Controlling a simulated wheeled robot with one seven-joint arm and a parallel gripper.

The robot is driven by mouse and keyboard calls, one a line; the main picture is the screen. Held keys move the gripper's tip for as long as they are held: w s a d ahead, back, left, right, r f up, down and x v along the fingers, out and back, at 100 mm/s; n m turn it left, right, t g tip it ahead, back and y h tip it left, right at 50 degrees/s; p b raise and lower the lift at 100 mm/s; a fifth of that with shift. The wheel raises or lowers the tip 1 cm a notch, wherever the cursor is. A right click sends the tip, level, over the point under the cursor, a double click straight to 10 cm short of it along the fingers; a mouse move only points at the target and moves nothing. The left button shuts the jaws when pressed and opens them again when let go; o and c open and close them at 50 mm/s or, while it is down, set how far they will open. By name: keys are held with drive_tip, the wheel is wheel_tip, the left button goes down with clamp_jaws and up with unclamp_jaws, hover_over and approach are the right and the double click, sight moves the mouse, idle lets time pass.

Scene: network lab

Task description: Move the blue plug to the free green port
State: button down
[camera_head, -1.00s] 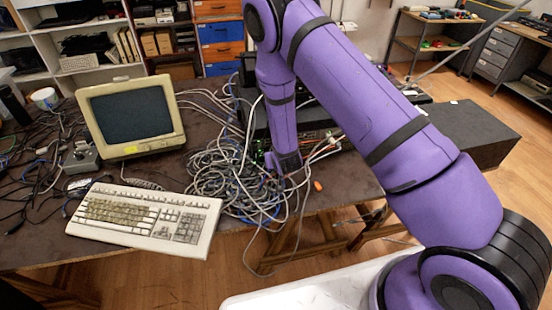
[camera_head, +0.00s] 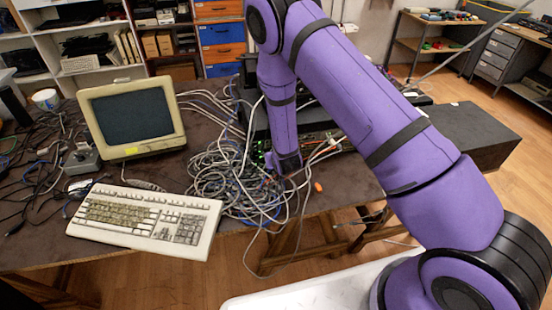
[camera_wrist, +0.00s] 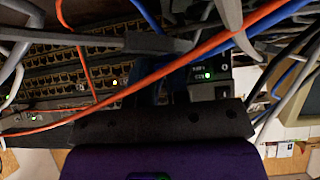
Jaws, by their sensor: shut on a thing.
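My gripper (camera_head: 284,171) reaches down among the cables in front of the network gear on the table. In the wrist view, my gripper (camera_wrist: 163,86) is shut at the panel, with its dark fingers pointing at it. A dark blue shape, which looks like the blue plug (camera_wrist: 149,92), shows dimly between the fingers. The plug's tip and the port at it are hidden by fingers, cables and shadow. A small module with green lights (camera_wrist: 208,75) is just right of the fingers. I cannot make out which port is the free green one.
An orange cable (camera_wrist: 180,68) and grey cables cross close in front of the panel. Rows of ports (camera_wrist: 60,65) lie left. A cable tangle (camera_head: 225,183) lies beside my gripper, with a keyboard (camera_head: 145,220) and monitor (camera_head: 132,117) farther left.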

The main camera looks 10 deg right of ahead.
drive_tip(key=shift+w, duration=0.25)
drive_tip(key=c, duration=1)
unclamp_jaws()
drive_tip(key=shift+c, duration=0.2)
drive_tip(key=v, duration=1)
drive_tip(key=shift+s+r, duration=0.25)
drive_tip(key=shift+r, duration=0.05)
